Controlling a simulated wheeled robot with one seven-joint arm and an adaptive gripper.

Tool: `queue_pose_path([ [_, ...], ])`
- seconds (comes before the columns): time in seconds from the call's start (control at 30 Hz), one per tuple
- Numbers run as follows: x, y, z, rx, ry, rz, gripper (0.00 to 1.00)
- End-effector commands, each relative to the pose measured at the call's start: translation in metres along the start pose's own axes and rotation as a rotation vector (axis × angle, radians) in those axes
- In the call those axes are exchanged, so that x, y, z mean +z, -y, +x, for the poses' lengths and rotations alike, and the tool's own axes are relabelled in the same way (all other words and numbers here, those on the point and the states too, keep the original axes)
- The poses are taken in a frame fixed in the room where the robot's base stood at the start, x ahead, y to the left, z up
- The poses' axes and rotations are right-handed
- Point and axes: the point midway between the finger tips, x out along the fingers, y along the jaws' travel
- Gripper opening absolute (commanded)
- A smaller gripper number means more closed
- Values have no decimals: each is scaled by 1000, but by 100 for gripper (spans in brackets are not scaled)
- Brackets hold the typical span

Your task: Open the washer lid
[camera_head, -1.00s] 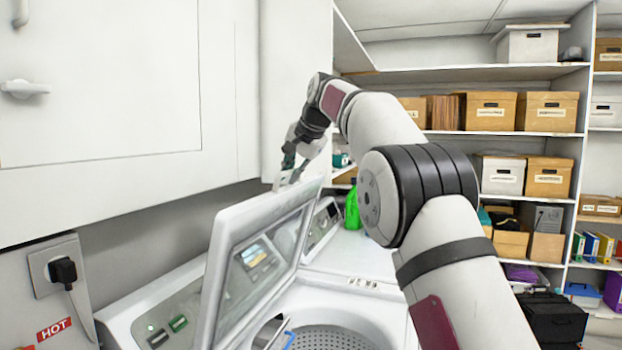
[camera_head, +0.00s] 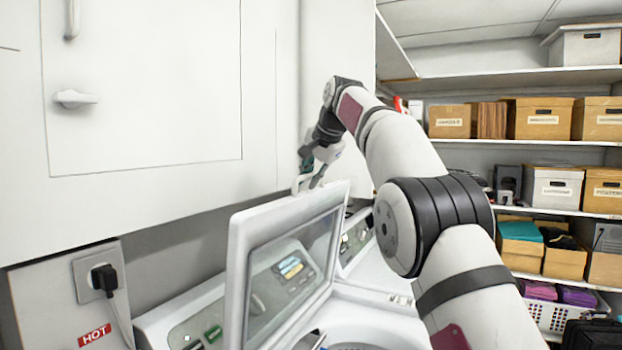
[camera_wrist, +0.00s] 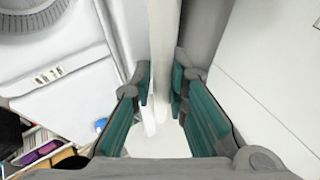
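The white washer lid (camera_head: 238,275), a frame around a clear pane, stands raised and close to upright on the washer in the head view. The washer's drum opening (camera_head: 365,335) shows below it, cut by the picture's bottom edge. My gripper (camera_head: 308,184) is at the lid's top edge. In the wrist view, the lid's edge (camera_wrist: 164,50) runs between the two teal-padded fingers of my gripper (camera_wrist: 160,85), with a pad close against each side. The exact contact is partly hidden.
A white wall cabinet (camera_head: 150,90) hangs close behind and left of the lid. A control panel (camera_head: 205,325) lies behind the lid. A plug and socket (camera_head: 100,278) are at left. Shelves with boxes (camera_head: 540,118) fill the right side.

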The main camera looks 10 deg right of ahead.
Motion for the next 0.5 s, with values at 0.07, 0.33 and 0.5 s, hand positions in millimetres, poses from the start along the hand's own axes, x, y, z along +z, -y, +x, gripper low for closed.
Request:
queue_pose_path([
  [0.07, 0, 0, 0, 0, -1, 0, 21],
  [0.33, 0, 0, -2, 0, -1, -1, 21],
  [0.5, -1, 0, -18, -2, -3, 0, 21],
])
